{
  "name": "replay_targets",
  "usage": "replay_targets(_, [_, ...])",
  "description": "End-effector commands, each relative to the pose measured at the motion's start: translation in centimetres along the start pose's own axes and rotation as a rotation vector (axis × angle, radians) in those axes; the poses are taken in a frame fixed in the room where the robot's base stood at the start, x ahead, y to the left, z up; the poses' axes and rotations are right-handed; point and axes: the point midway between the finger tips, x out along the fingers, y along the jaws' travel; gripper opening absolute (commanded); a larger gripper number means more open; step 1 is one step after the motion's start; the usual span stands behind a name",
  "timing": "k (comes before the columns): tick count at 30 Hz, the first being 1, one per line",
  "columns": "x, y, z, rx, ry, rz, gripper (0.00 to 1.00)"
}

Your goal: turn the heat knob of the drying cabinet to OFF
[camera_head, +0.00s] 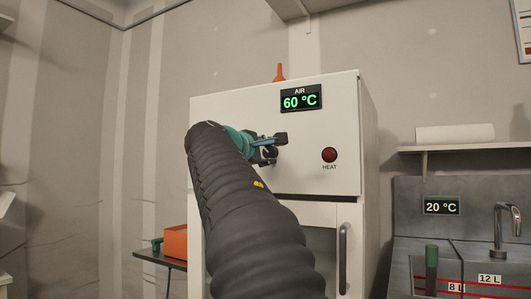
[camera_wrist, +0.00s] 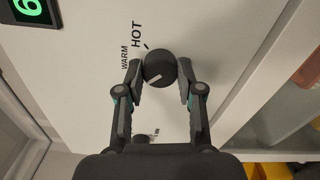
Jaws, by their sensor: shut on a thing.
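The white drying cabinet (camera_head: 310,178) stands in the middle of the head view, its AIR display (camera_head: 301,98) showing 60 °C in green. In the wrist view, the dark round heat knob (camera_wrist: 160,68) is on the white panel, with WARM and HOT printed beside it. A light pointer line on the knob faces the lower left of that view, away from the HOT mark. My gripper (camera_wrist: 160,76) is shut on the knob, one finger on each side. In the head view my gripper (camera_head: 272,147) is at the panel and hides the knob. No OFF mark is readable.
A dark red HEAT lamp (camera_head: 329,155) sits right of my gripper. The cabinet door has a grey vertical handle (camera_head: 343,258) below. A sink (camera_head: 440,248) with a tap is at the right. An orange box (camera_head: 174,242) stands left. Another dark part (camera_wrist: 142,140) shows near my wrist.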

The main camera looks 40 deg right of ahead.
Motion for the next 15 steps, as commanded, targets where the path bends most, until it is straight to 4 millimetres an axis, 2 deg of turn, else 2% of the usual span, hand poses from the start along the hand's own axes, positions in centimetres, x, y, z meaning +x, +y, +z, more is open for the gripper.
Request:
replay_targets(14, [0.02, 0.05, 0.06, -0.013, -0.001, 0.001, 0.02])
replay_targets(15, [0.02, 0.05, 0.06, -0.013, -0.001, 0.001, 0.47])
